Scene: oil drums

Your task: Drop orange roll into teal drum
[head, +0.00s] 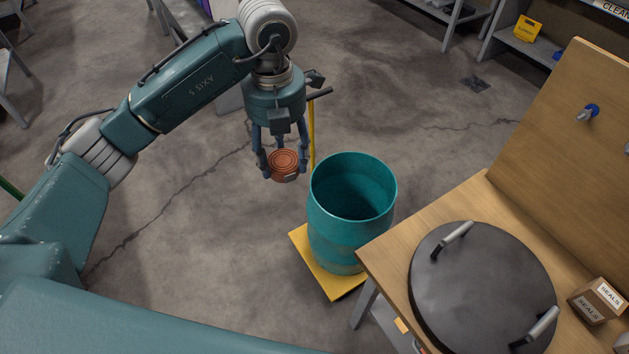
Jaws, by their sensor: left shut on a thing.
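The orange roll (284,164) is a round coil with rings on its face. My left gripper (283,171) is shut on it and points down, holding it in the air just left of the teal drum's rim in the picture. The teal drum (338,238) is upright with an open top, and its inside is dark. It stands on a yellow platform (314,270) with a yellow post behind the gripper. My right gripper is not in view.
A wooden bench (396,239) stands right of the drum, with a dark round lid (478,285) with two handles and boxes marked SEALS (597,300) on it. The grey floor (190,220) left of the drum is clear. Shelves stand at the back.

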